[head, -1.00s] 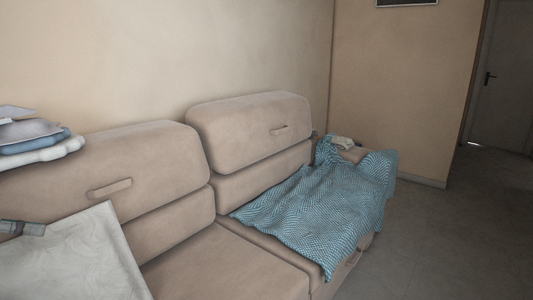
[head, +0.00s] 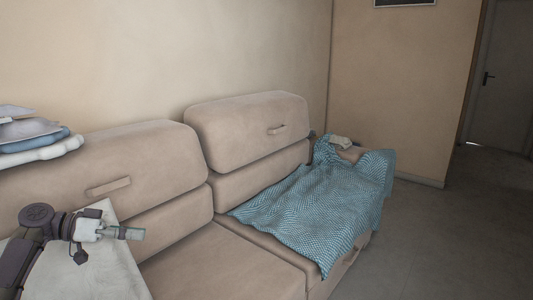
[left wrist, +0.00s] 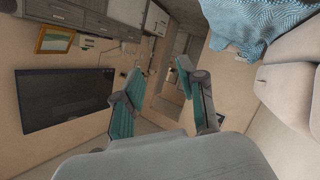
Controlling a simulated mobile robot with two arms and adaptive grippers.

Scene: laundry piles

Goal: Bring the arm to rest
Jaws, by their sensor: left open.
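My left arm (head: 40,228) reaches in from the left edge of the head view. Its gripper (head: 135,233) points right, in front of the sofa's left backrest and over the edge of a pale cloth. In the left wrist view the two teal-padded fingers (left wrist: 159,68) stand apart with nothing between them. My right gripper is in neither view.
A beige sofa (head: 215,255) runs along the wall. Folded laundry (head: 40,150) is stacked at left. The floor (head: 430,240) at right is clear.

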